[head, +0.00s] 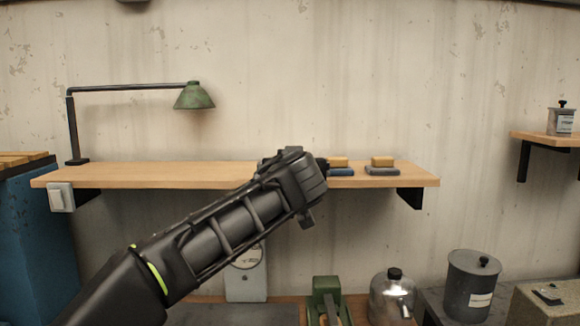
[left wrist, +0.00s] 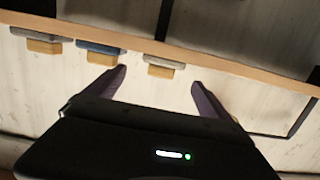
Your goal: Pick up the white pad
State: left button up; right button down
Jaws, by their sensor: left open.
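The white pad (left wrist: 165,62) shows in the left wrist view as a pale flat base with a tan block on it, at the edge of the wooden shelf (left wrist: 220,71). That view is turned over, with the blocks hanging below their bases. My left gripper (left wrist: 159,76) is open, its two dark fingers apart on either side of the pad's place in the picture. I cannot tell how far the pad is from the fingers. In the head view my left gripper (head: 304,180) is in front of the shelf and hides the white pad and its own fingertips.
A blue pad (head: 341,172) and a grey pad (head: 382,170), each with a tan block, sit on the shelf to the right of my gripper. A green lamp (head: 194,96) stands at the shelf's left. A metal jar (head: 392,298) and a grey canister (head: 470,287) stand below.

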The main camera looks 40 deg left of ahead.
pick_arm(q)
jog(key=shift+s+d, duration=0.1)
jog(key=shift+p+x, duration=0.65)
jog(key=shift+x, duration=0.5)
jog(key=shift+w+a, duration=0.3)
jog(key=p+x, duration=0.3)
jog(key=x, duration=0.1)
jog(key=shift+a+p, duration=0.2)
jog(key=shift+p, duration=0.15)
jog(key=shift+w+a+f, duration=0.1)
jog(key=shift+w+a, duration=0.05)
jog(key=shift+w, duration=0.1)
